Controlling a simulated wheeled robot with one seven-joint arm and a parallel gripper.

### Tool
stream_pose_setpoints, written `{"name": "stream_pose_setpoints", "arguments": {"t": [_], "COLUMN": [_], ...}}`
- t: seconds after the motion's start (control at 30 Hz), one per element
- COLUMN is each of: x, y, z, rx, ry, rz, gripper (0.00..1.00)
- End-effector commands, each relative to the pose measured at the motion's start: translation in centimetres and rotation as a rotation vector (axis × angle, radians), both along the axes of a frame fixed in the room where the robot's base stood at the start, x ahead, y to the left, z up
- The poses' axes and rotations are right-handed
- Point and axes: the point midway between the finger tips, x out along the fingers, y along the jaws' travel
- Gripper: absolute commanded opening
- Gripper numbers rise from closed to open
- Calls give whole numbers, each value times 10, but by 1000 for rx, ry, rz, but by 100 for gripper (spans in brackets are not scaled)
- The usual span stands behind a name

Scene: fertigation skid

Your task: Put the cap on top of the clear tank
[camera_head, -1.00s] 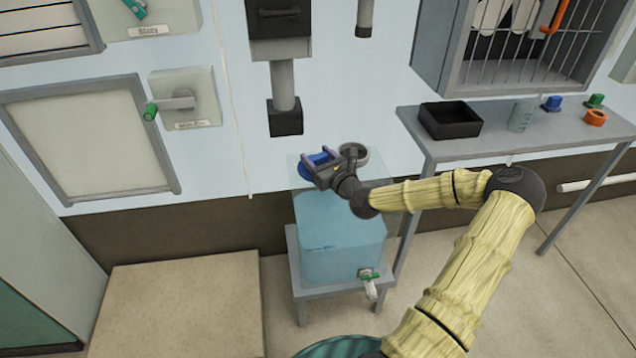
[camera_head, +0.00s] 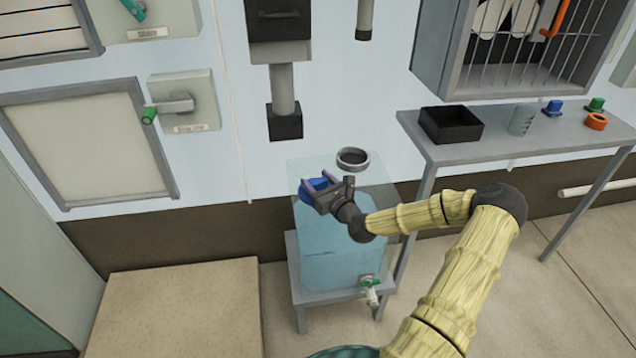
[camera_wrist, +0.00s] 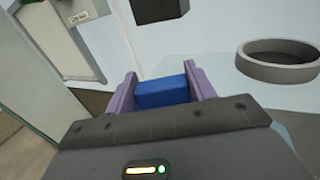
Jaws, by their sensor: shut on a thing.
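The clear tank (camera_head: 330,255) stands on a small grey stand and holds bluish liquid. A grey ring-shaped opening (camera_head: 353,159) sits on its top; the wrist view shows this ring (camera_wrist: 281,70) to the right of my gripper. My gripper (camera_head: 320,190) is shut on the blue cap (camera_head: 313,186), at the left of the ring near the tank's top. In the wrist view the blue cap (camera_wrist: 162,93) is between my two purple fingers. Its underside is hidden, and I cannot tell whether it touches the tank's top.
A grey side table (camera_head: 480,145) at the right bears a black tray (camera_head: 451,125), a clear beaker (camera_head: 521,119), and blue, green and orange fittings. A dark-ended pipe (camera_head: 284,118) hangs on the wall behind the tank. A green-handled tap (camera_head: 370,285) sticks out at the tank's front.

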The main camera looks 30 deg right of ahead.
Motion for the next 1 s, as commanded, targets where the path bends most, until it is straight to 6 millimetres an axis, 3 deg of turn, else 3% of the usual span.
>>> {"name": "stream_pose_setpoints", "arguments": {"t": [0.23, 0.27, 0.37, 0.73, 1.0], "x": [0, 0, 0, -1, -39], "y": [0, 0, 0, 0, -6], "z": [-3, -2, -2, 2, 1], "rx": [1, 1, 1, -1, 4], "ry": [0, 0, 0, 0, 2], "rz": [0, 0, 0, 0, -3], "gripper": [30, 58, 76, 76, 76]}}
